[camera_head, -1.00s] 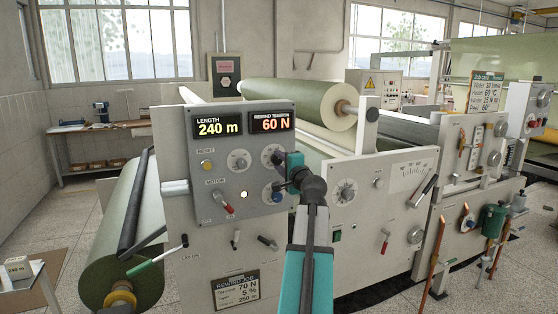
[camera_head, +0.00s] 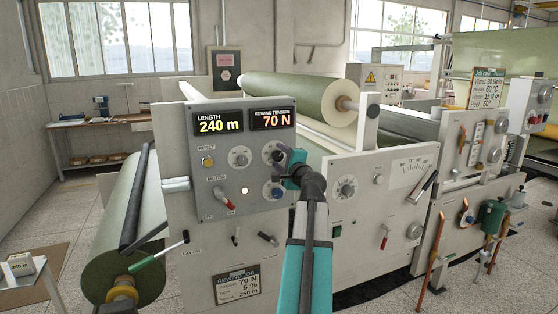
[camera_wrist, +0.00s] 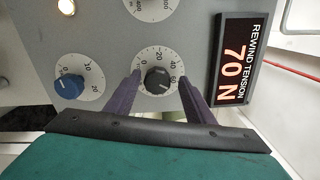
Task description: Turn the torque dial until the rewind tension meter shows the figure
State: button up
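The rewind tension meter (camera_head: 273,119) on the grey panel reads 70 N in orange figures; it also reads 70 N in the wrist view (camera_wrist: 232,70). The rewinder card (camera_head: 237,284) low on the panel shows 70 N, 5 % and 250 m. In the wrist view the torque dial's black knob (camera_wrist: 157,80) sits on a white scale marked 0, 20, 40 and 60. My gripper (camera_wrist: 160,74) has one finger on each side of this knob, with visible gaps, so it is open around it. In the head view my gripper (camera_head: 284,160) hides part of the dial.
A blue knob (camera_wrist: 68,87) on its own scale lies beside the black one. The length meter (camera_head: 220,124) reads 240 m. A green-handled lever (camera_head: 160,254) sticks out left of the panel.

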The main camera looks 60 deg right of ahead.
jog(key=shift+s+a+f, duration=0.1)
jog(key=shift+s+f, duration=0.05)
jog(key=shift+f, duration=0.05)
jog(key=shift+b+v, duration=0.35)
jog(key=shift+v, duration=0.55)
jog(key=b+v, duration=0.3)
jog(key=v, duration=0.8)
jog(key=shift+s+a, duration=0.2)
jog(key=shift+s, duration=0.15)
jog(key=shift+r, duration=0.1)
